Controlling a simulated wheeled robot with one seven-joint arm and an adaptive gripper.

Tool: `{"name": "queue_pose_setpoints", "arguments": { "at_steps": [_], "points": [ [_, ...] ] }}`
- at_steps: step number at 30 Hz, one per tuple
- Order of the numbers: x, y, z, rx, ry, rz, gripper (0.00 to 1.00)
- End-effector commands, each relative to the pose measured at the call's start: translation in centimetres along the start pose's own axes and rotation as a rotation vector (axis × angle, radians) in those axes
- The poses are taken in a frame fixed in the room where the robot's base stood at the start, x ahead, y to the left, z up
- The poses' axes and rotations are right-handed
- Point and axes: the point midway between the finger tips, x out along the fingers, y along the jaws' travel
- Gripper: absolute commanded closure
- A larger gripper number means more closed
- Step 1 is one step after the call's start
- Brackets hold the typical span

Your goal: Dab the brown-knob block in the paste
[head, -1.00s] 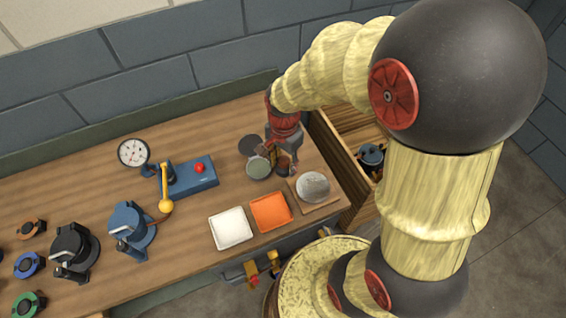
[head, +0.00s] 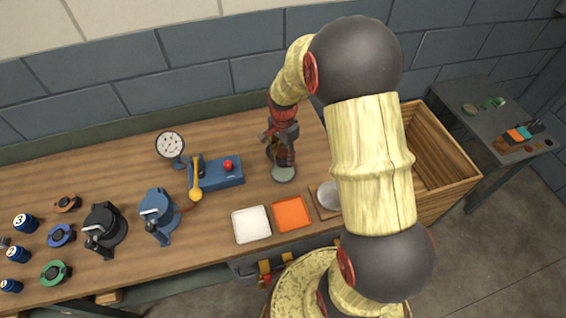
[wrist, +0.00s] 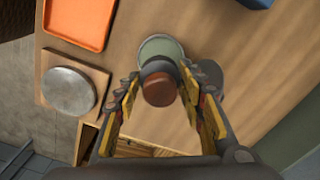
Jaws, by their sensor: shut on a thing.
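The brown-knob block shows in the wrist view as a round brown knob (wrist: 159,89) on a grey body. My gripper (wrist: 160,98) is shut on it, with a finger on each side of the knob. The round dish of pale green paste (wrist: 161,47) lies beneath the block and is partly hidden by it. In the head view my gripper (head: 284,158) points down over the paste dish (head: 284,174), and the block is mostly hidden by the fingers. I cannot tell whether the block's underside touches the paste.
A dark round disc (wrist: 208,76) lies beside the paste. An orange tray (head: 292,213), a white tray (head: 251,225) and a round grey plate on a board (wrist: 68,90) are nearby. A blue box with a red button (head: 228,165) stands to the left. An open wooden crate (head: 440,160) is at right.

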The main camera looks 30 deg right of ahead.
Motion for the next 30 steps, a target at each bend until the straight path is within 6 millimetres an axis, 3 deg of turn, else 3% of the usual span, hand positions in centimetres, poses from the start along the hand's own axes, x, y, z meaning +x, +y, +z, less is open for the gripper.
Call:
{"name": "queue_pose_setpoints", "arguments": {
  "at_steps": [8,22,30],
  "points": [
    [0.8,-0.2,-0.1,0.0,0.001,0.001,0.88],
    [5.2,-0.2,0.0,0.0,0.001,0.001,0.88],
    [5.8,-0.2,0.0,0.0,0.002,0.0,0.88]
  ]
}}
